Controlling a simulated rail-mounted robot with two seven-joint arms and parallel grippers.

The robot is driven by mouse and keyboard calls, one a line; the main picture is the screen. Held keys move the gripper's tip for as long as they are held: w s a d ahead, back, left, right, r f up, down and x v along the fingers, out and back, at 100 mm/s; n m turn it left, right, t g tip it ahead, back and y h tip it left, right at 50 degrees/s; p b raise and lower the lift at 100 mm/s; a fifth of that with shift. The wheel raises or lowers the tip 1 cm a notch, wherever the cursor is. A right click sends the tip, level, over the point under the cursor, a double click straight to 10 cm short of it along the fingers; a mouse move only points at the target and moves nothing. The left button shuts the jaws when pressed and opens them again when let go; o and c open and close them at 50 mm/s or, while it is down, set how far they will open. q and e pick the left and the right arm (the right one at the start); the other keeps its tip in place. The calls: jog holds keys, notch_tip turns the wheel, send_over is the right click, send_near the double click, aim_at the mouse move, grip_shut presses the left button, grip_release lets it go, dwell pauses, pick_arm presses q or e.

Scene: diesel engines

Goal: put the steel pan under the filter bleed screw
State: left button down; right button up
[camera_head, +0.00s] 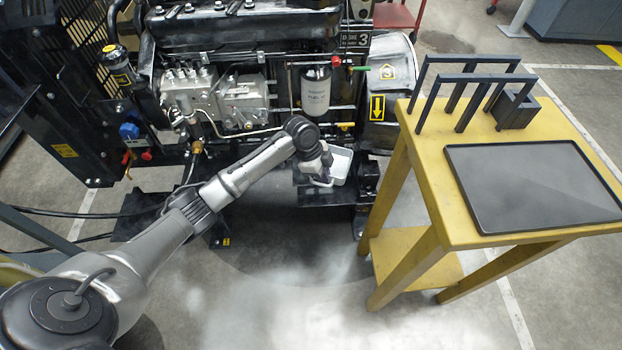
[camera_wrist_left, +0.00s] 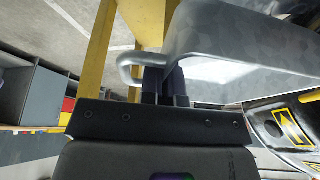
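The steel pan (camera_head: 342,164) is a shiny, light grey tray below and slightly right of the white fuel filter (camera_head: 316,95), low in front of the engine. My left gripper (camera_head: 322,174) is at the pan's left side, partly hidden by my own wrist. In the left wrist view the dark fingers (camera_wrist_left: 165,86) close around the looped handle (camera_wrist_left: 128,68) of the pan (camera_wrist_left: 225,40). A red knob (camera_head: 336,61) and a green lever (camera_head: 360,68) sit beside the filter's top; I cannot tell the bleed screw apart there. My right gripper is not in view.
A yellow table (camera_head: 427,205) stands right of the pan, with a black mat (camera_head: 530,184) and a dark rack (camera_head: 465,85) on it. The engine (camera_head: 240,60) fills the back. The floor (camera_head: 290,290) in front is clear.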

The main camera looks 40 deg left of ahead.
pick_arm(q)
jog(key=a+f+b, duration=0.1)
jog(key=a, duration=0.1)
jog(key=w+a+f+b, duration=0.1)
jog(key=a, duration=0.1)
jog(key=a+f+b, duration=0.1)
jog(key=a+f, duration=0.1)
jog(key=shift+w+a+b, duration=0.3)
jog(key=shift+a+b, duration=0.05)
jog(key=shift+b, duration=0.05)
notch_tip(320, 180, down, 4)
jog(key=b, duration=0.3)
jog(key=c, duration=1.4)
grip_release()
jog(key=shift+f, duration=0.1)
jog(key=shift+o, duration=0.2)
